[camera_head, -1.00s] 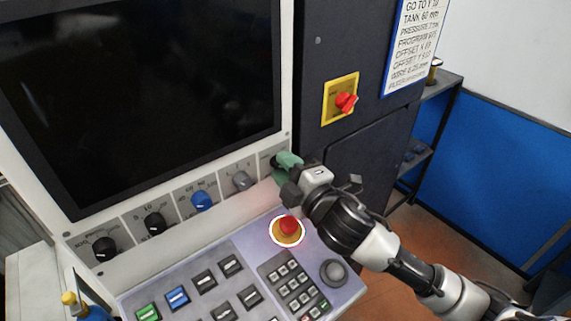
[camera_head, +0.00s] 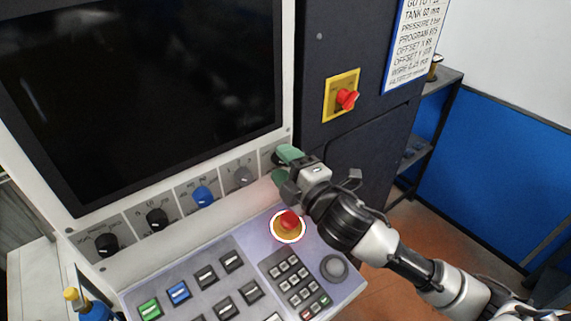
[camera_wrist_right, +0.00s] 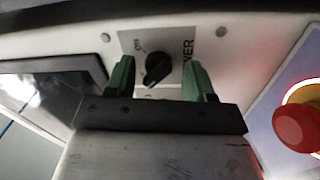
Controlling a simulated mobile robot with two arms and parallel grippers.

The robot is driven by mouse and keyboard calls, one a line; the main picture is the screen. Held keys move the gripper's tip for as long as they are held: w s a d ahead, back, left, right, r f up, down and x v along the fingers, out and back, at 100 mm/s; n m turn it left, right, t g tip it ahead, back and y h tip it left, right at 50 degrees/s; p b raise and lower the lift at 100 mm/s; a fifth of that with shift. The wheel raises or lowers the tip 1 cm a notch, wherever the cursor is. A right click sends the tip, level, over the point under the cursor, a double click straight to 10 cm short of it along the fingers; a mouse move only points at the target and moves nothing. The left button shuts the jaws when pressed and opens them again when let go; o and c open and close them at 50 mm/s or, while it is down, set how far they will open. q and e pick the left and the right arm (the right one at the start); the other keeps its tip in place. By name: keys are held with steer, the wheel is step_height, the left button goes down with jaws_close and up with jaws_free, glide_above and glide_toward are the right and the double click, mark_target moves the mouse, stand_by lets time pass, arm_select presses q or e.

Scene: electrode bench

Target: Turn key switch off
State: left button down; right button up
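The switch marked POWER (camera_wrist_right: 157,68) is a black knob on a light label plate, seen in the right wrist view. It sits at the right end of the knob row under the screen; in the head view my gripper mostly hides it. My right gripper (camera_head: 283,165) is at that switch, with green fingers. In the wrist view its fingers (camera_wrist_right: 159,75) are apart, one on each side of the knob. A gap shows between each finger and the knob, and I see no contact. My left gripper is in neither view.
A red emergency button (camera_head: 289,221) stands just below my right gripper, also at right in the wrist view (camera_wrist_right: 301,128). A grey knob (camera_head: 242,176) and a blue knob (camera_head: 203,196) lie to the left. A red switch (camera_head: 347,99) is on the dark cabinet, and a keypad (camera_head: 293,287) lies below.

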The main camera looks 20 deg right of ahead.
steer(key=b+v, duration=0.2)
steer(key=v, duration=0.8)
steer(key=shift+s, duration=0.35)
steer(key=shift+d+f, duration=0.1)
steer(key=shift+d, duration=0.05)
